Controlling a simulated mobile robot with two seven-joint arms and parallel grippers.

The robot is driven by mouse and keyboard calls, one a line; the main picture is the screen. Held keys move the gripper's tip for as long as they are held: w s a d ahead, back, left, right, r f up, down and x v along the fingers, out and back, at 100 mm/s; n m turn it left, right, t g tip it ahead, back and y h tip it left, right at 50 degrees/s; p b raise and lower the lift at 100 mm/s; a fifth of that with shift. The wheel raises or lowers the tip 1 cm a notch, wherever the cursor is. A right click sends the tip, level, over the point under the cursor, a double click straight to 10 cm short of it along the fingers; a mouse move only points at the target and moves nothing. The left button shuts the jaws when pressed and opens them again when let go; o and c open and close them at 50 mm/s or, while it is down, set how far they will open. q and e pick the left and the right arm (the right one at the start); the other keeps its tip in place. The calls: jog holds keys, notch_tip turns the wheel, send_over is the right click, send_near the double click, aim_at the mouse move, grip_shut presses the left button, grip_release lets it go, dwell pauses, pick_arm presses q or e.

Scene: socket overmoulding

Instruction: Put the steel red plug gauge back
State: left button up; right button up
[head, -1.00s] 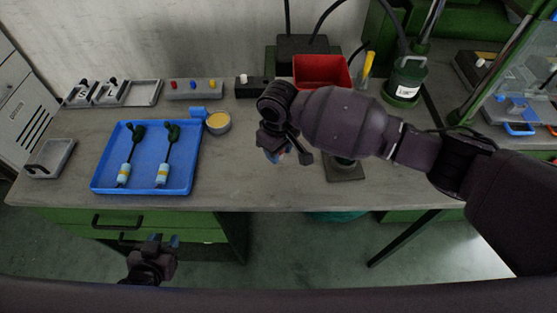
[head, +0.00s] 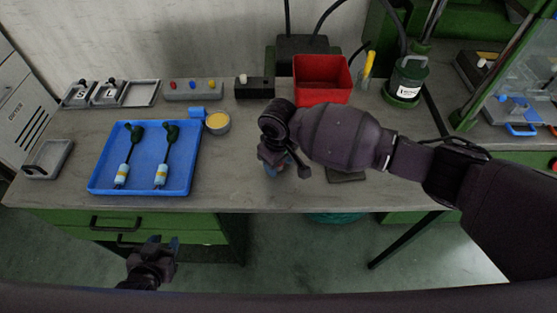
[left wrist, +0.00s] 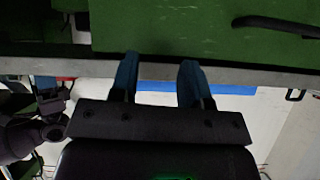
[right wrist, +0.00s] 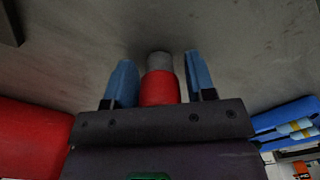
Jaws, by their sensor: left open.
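The steel red plug gauge (right wrist: 160,88) has a red handle and a grey end. The palm hides the rear of the handle. In the head view the right gripper (head: 276,162) hangs over the middle of the table, right of the blue tray, and its hand mostly hides the gauge. My left gripper (head: 163,241) is open and empty in front of the table; its fingers show apart in the left wrist view (left wrist: 158,80).
A grey block (head: 192,91) with red, blue and yellow knobs stands at the back. The blue tray (head: 145,183) holds two green-handled parts. A yellow-filled bowl (head: 218,124), a black box (head: 254,88) and a red bin (head: 321,80) stand nearby. A dark pad (head: 346,177) is under my right arm.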

jog(key=shift+o, duration=0.7)
jog(key=shift+r, duration=0.25)
notch_tip(320, 180, up, 11)
jog(key=shift+f+p, duration=0.15)
jog(key=shift+p, duration=0.7)
jog(key=shift+r, duration=0.6)
